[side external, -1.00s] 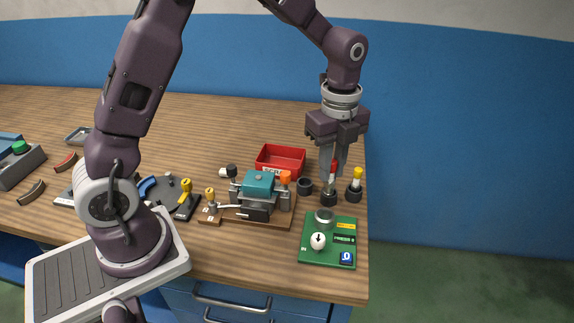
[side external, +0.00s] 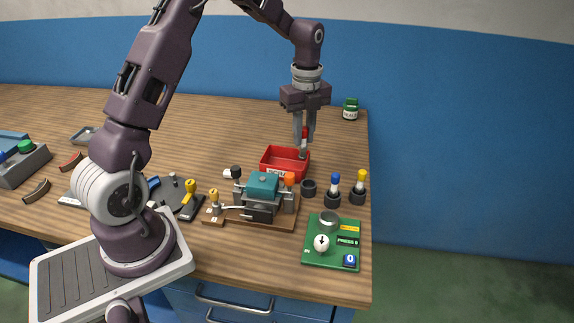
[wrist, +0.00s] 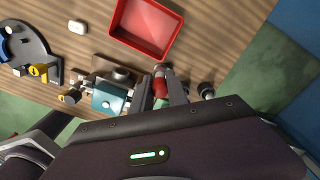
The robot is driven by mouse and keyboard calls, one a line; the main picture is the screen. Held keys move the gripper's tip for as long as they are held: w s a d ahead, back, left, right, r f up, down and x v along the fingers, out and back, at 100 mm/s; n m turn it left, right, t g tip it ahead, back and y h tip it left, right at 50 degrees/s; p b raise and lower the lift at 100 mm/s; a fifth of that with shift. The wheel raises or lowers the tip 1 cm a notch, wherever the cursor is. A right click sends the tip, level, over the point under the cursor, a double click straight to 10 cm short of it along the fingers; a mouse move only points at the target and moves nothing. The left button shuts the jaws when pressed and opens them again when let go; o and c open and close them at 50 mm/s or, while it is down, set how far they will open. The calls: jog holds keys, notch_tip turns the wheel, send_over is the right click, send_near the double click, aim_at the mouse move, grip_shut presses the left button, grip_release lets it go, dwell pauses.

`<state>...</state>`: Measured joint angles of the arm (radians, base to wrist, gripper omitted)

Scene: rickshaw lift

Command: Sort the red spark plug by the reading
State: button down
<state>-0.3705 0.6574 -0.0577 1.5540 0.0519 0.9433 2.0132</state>
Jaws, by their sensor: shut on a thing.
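My gripper (side external: 304,150) is shut on the red spark plug (side external: 305,132), held with its grey end down. In the side view it appears over the back right part of the red tray (side external: 265,164); I cannot tell its exact height. In the wrist view, the red plug (wrist: 160,88) sits between the two fingers (wrist: 162,90), and the red tray (wrist: 121,33) lies above it in the picture, looking empty. The green tester board (side external: 315,258) has a grey cup (side external: 329,222), a white dial and a display with lettering too small to read surely.
A blue-topped plug (side external: 335,180) and a yellow-topped plug (side external: 362,177) stand in black holders; a third holder (side external: 308,188) looks empty. A teal-topped fixture (side external: 262,185) stands before the tray. A green jar (side external: 350,109) is at the back right. The table behind the tray is clear.

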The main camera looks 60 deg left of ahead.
jog(key=a+f, duration=0.6)
jog(key=shift+s+f, duration=0.15)
jog(key=shift+f, duration=0.2)
jog(key=c, duration=1.2)
grip_release()
jog(key=shift+c, duration=0.2)
